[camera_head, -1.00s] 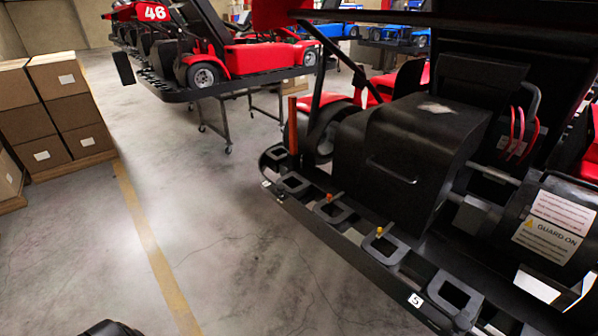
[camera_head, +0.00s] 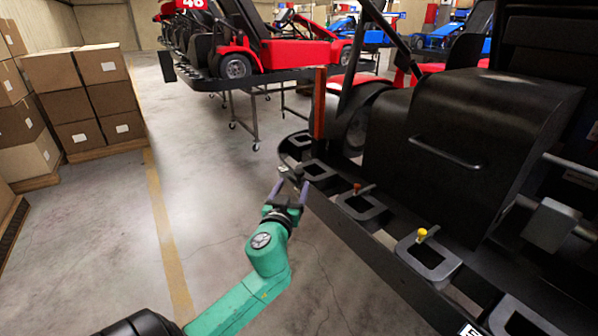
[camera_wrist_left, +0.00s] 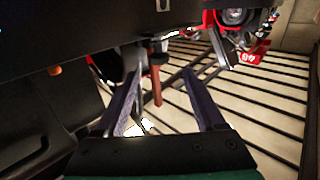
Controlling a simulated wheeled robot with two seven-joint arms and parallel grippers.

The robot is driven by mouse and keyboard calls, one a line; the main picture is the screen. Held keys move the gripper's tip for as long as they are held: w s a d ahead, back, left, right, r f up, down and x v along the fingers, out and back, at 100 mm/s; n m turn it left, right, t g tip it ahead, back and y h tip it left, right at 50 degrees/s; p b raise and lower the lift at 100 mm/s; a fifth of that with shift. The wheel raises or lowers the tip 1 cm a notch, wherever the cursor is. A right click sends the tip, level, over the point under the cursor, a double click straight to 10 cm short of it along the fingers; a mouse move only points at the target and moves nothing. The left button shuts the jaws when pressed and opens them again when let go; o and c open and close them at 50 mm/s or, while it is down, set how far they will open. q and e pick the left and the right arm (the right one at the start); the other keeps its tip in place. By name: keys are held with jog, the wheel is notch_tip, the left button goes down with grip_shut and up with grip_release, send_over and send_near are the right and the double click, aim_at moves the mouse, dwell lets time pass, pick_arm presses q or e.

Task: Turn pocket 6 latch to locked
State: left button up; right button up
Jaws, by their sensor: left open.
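A black rail (camera_head: 345,232) runs along the near side of the kart stand, with several grey square-framed pockets. One pocket has a yellow knob (camera_head: 421,235) and the one beyond it an orange knob (camera_head: 357,188). A farther pocket (camera_head: 316,170) lies beside my left gripper (camera_head: 291,187). That gripper is open and empty, at the rail's outer edge; contact cannot be told. In the left wrist view its fingers (camera_wrist_left: 162,75) are spread, with an orange-red post (camera_wrist_left: 156,86) seen between them. Which pocket is number 6 cannot be read. My right gripper is out of view.
An upright orange post (camera_head: 319,103) stands near the rail's far end. A large black box with a handle (camera_head: 470,130) stands behind the pockets. Cardboard boxes (camera_head: 85,95) are stacked at left. The concrete floor between them and the rail is clear.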

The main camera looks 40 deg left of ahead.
aim_at(298, 175)
pick_arm(q)
jog(key=x, duration=0.8)
jog(key=shift+w, duration=0.1)
grip_shut()
